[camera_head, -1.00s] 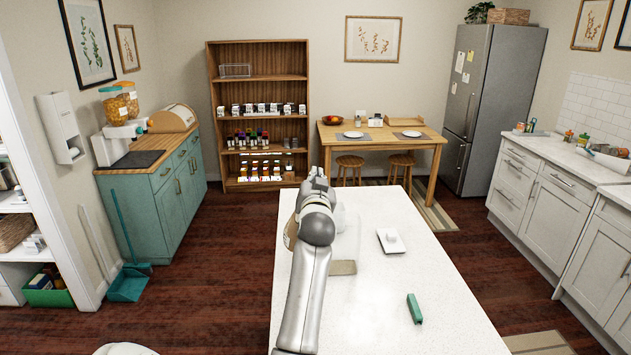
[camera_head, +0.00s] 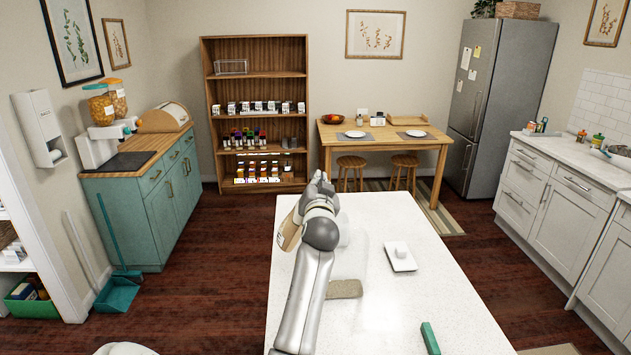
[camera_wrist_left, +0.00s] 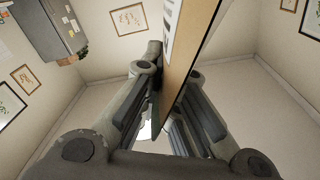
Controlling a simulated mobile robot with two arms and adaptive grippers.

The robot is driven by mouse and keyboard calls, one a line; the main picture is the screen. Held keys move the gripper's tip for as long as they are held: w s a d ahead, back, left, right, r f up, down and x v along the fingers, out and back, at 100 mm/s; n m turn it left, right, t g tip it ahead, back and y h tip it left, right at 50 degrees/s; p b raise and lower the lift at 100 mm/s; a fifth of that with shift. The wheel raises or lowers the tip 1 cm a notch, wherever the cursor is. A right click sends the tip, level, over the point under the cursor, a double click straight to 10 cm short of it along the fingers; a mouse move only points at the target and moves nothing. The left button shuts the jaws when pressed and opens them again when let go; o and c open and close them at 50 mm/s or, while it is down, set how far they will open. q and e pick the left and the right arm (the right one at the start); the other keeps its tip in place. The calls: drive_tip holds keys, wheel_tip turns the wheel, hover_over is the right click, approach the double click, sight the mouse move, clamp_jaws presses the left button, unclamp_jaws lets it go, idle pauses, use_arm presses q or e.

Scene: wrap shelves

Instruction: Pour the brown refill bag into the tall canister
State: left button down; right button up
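My left gripper (camera_head: 321,182) is above the white island in the head view, shut on the brown refill bag (camera_head: 290,229). The bag hangs tilted at the left of the wrist, mostly hidden by my arm. In the left wrist view the bag (camera_wrist_left: 190,48) is between the two fingers (camera_wrist_left: 168,112). The tall clear canister (camera_head: 354,262) stands on the island just right of my forearm, partly hidden by it. Tan grainy matter (camera_head: 345,289) shows at its bottom. I cannot tell whether anything is flowing from the bag. My right gripper is not in view.
A white lid with a knob (camera_head: 400,256) lies on the island (camera_head: 390,310) right of the canister. A green clip (camera_head: 430,338) lies near the front. The island's right side is otherwise clear. A wooden shelf (camera_head: 255,76) and a dining table (camera_head: 385,138) stand behind.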

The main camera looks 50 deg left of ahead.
use_arm(q)
wheel_tip(320, 180, down, 8)
drive_tip(key=w+d+m+b, duration=0.1)
drive_tip(key=w+m+b, duration=0.1)
drive_tip(key=m+b, duration=0.1)
drive_tip(key=shift+d+r+m+b, duration=0.25)
drive_tip(key=shift+m+b, duration=0.15)
drive_tip(key=shift+m, duration=0.2)
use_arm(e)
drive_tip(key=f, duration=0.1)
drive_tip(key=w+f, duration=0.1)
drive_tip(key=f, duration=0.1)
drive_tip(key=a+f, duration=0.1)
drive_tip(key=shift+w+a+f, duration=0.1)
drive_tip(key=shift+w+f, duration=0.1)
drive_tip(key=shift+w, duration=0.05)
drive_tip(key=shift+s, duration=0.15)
use_arm(q)
drive_tip(key=shift+d+f, duration=0.15)
drive_tip(key=shift+f, duration=0.05)
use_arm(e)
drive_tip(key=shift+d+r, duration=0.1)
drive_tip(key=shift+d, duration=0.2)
